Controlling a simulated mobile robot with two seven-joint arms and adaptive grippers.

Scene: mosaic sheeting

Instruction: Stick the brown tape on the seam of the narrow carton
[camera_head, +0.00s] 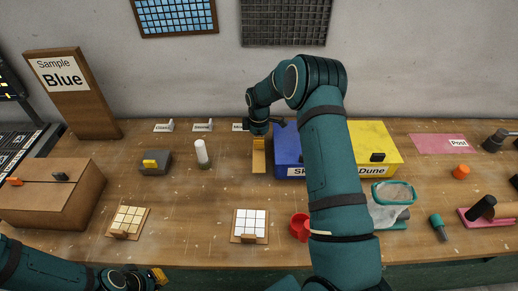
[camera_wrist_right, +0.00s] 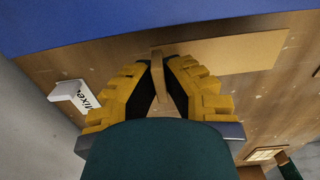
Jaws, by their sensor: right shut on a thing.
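My right gripper (camera_head: 259,141) points down beside the left end of a blue box (camera_head: 285,145). In the right wrist view its yellow fingers (camera_wrist_right: 163,68) are shut on the upright tab of a flat tan-brown strip, the brown tape (camera_wrist_right: 240,52). The strip also shows below the gripper in the head view (camera_head: 259,163). A yellow box (camera_head: 375,142) labelled "Dune" stands right of the blue one, partly behind my right arm. Which box is the narrow carton, and its seam, I cannot tell. My left gripper (camera_head: 158,277) is low at the front edge; its finger gap is unclear.
A brown carton (camera_head: 40,205) stands at the left by the "Blue" sample board (camera_head: 72,92). Two tile sheets (camera_head: 128,220) (camera_head: 250,224), a white-topped cylinder (camera_head: 201,152) and a red cup (camera_head: 299,226) stand on the table. Bare wood lies between them.

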